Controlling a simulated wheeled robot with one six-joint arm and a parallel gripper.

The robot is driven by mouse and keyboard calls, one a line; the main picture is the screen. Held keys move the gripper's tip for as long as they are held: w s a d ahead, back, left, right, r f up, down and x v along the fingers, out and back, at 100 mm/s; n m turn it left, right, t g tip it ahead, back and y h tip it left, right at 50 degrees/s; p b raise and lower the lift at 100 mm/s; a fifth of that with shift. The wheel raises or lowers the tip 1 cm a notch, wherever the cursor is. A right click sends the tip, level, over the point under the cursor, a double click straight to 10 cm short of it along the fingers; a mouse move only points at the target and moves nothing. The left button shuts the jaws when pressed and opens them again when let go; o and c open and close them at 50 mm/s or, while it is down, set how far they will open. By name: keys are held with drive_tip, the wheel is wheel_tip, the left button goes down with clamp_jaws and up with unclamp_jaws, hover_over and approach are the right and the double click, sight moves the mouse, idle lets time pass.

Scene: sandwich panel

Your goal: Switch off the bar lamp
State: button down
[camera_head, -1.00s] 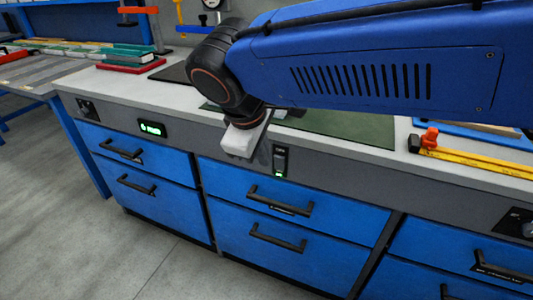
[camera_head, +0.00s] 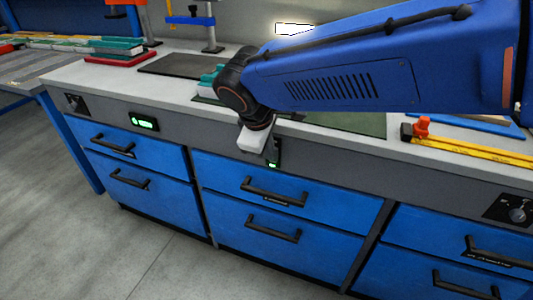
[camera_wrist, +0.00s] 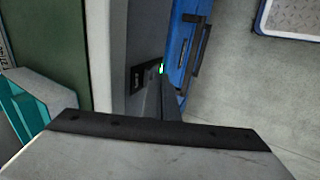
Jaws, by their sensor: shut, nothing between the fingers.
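A lit white bar (camera_head: 294,29), apparently the bar lamp, glows above the bench at the top of the head view, partly cut off by my arm. A black switch plate (camera_head: 276,151) with a small green light sits on the grey front panel below the bench top. The plate also shows in the wrist view (camera_wrist: 142,77), with its green light at the right end. My gripper (camera_head: 271,153) is shut and empty, its fingers pointing at the switch and partly covering it. In the wrist view the fingertips (camera_wrist: 156,90) overlap the plate; I cannot tell whether they touch it.
Blue drawers with black handles (camera_head: 274,192) lie below the panel. A green display (camera_head: 144,121) is to the left and a knob plate (camera_head: 517,214) to the right. A yellow bar with an orange clamp (camera_head: 422,127) lies on the bench. The floor in front is clear.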

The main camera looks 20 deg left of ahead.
drive_tip(key=shift+w, duration=0.1)
drive_tip(key=shift+w+r+g, duration=0.1)
drive_tip(key=shift+w+g, duration=0.2)
drive_tip(key=shift+g, duration=0.1)
drive_tip(key=shift+r, duration=0.1)
drive_tip(key=shift+r, duration=0.75)
